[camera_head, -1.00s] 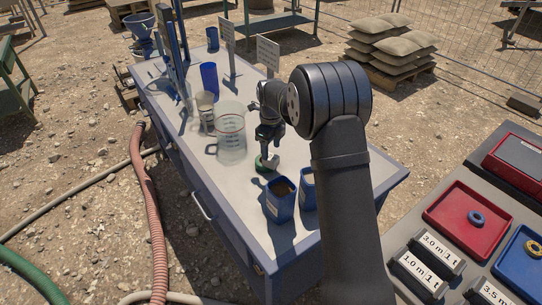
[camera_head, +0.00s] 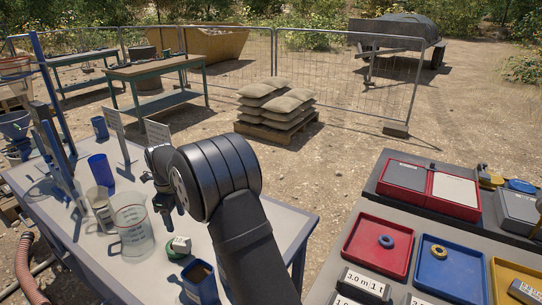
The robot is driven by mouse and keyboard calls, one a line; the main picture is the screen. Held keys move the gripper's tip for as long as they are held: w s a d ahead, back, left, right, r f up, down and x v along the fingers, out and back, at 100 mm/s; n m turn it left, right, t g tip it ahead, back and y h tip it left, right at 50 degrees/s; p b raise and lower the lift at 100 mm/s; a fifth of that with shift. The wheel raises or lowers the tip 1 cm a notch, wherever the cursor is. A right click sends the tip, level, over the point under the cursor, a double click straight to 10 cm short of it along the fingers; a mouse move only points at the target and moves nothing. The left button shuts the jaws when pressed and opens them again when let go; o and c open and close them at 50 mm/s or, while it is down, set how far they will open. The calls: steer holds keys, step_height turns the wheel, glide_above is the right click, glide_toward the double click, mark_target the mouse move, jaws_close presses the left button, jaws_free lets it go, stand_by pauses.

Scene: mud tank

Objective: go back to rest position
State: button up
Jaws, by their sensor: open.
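My gripper (camera_head: 166,203) hangs over the blue-framed table (camera_head: 276,227), beside the clear measuring beaker (camera_head: 133,228). Its fingers are small and dark here, and nothing shows between them. A small white and green object (camera_head: 178,246) lies on the tabletop below it, apart from the fingers.
A grey cup (camera_head: 100,202), a blue cup (camera_head: 99,168) and upright signs (camera_head: 157,133) stand along the table. At right are a red tray (camera_head: 381,245) and a blue tray (camera_head: 447,266) with rings. Sandbags (camera_head: 276,103) sit on a pallet behind.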

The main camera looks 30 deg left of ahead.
mark_target(181, 241)
step_height(181, 241, down, 12)
steer(key=shift+d+r, duration=0.1)
steer(key=shift+r, duration=0.15)
step_height(181, 241, up, 3)
steer(key=shift+f, duration=0.1)
steer(key=shift+r, duration=0.7)
